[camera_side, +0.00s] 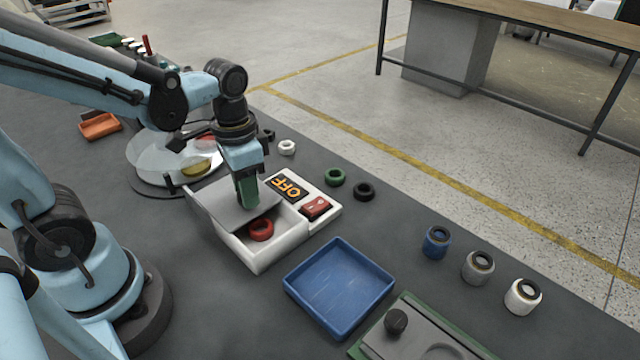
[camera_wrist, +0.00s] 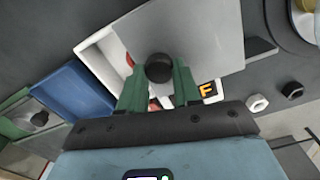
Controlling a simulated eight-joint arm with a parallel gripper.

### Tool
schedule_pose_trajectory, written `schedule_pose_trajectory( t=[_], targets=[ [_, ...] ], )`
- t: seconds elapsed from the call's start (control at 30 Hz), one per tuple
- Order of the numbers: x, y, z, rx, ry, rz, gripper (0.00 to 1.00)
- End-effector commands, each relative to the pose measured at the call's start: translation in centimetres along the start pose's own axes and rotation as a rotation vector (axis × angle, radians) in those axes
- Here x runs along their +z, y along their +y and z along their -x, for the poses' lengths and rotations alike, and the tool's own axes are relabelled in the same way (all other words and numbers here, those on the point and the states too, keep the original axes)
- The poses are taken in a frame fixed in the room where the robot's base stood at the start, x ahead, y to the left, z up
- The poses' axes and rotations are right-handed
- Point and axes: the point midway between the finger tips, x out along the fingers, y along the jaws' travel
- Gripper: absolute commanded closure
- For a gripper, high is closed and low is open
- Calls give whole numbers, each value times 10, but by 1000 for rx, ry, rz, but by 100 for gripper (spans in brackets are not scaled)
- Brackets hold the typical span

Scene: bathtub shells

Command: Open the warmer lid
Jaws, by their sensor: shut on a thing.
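The warmer (camera_side: 270,258) is a white box with an orange "OFF" display (camera_side: 288,189) and a red rocker switch (camera_side: 316,208). Its flat grey lid (camera_side: 212,197) is shifted toward the back left and overhangs that side, so the front of the compartment is uncovered. A red ring (camera_side: 261,229) lies inside. My gripper (camera_side: 247,203) is down at the lid, its green fingers (camera_wrist: 158,84) shut on the round black lid knob (camera_wrist: 159,67). The knob is hidden by the fingers in the side view. The lid (camera_wrist: 195,35) fills the upper middle of the wrist view.
An empty blue tray (camera_side: 340,285) stands in front of the warmer, with a green-edged fixture (camera_side: 415,335) beyond it. A round clear-covered dish (camera_side: 180,165) sits behind. Loose green (camera_side: 335,177), black (camera_side: 364,191) and white (camera_side: 287,147) rings lie to the right, and three jars (camera_side: 478,267) farther right.

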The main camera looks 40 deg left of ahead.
Motion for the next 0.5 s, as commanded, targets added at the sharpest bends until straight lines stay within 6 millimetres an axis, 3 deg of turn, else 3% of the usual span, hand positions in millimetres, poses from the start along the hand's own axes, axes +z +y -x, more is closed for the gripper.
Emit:
schedule_pose_trajectory(
  t=[0.2,0.5],
  targets=[
    [8,-32,0,-2,2,5,100],
    [10,-39,0,-2,3,-1,100]
  ],
)
